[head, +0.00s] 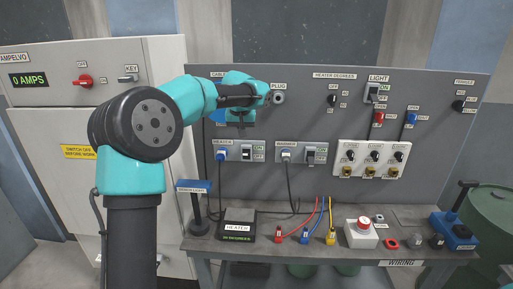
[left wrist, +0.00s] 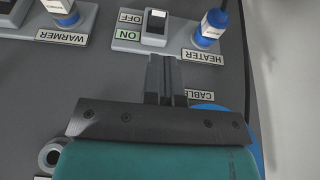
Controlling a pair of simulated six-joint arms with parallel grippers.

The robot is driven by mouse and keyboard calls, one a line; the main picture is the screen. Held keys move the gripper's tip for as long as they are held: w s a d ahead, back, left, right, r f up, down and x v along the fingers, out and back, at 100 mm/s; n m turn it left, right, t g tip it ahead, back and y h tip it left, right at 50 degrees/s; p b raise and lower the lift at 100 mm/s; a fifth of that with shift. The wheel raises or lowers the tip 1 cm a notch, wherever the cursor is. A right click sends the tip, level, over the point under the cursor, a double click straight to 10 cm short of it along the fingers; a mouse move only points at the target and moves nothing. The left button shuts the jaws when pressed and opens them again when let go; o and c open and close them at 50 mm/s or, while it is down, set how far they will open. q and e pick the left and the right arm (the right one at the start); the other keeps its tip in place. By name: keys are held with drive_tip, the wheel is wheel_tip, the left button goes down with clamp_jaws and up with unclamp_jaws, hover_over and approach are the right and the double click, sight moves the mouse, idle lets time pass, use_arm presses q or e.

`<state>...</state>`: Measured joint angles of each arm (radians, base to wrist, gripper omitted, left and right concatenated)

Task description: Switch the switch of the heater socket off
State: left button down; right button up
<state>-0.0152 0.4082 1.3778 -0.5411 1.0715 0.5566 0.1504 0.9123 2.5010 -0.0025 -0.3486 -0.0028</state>
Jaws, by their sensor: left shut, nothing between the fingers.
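The heater socket (head: 231,153) is a grey plate on the upright panel, with a blue plug at its left and a black-and-white rocker switch (head: 246,154) at its right. In the left wrist view it appears upside down, with the switch (left wrist: 155,27) between the plug (left wrist: 208,28) and the OFF and ON labels. ON is green and on the side nearer my gripper. I cannot tell clearly which way the rocker is tipped. My left gripper (left wrist: 166,62) is shut and empty, its tips just above the socket and pointing at the switch. My right gripper is not in view.
The warmer socket (head: 297,153), with its own plug and switch, is to the right. A black heater box (head: 238,225), coloured cables and a red button box (head: 361,232) stand on the bench below. A round cable plug fitting (head: 279,98) is right of my gripper.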

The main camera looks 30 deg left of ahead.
use_arm(q)
drive_tip(key=shift+a+r, duration=0.15)
drive_tip(key=shift+r, duration=0.35)
approach(244, 152)
drive_tip(key=x, duration=0.3)
drive_tip(key=s+x, duration=0.1)
drive_tip(key=x, duration=0.1)
drive_tip(key=shift+w+d+f, duration=0.1)
drive_tip(key=shift+d+f, duration=0.15)
drive_tip(key=shift+f, duration=0.2)
drive_tip(key=shift+d, duration=0.15)
drive_tip(key=shift+f+t, duration=0.1)
drive_tip(key=shift+t, duration=0.3)
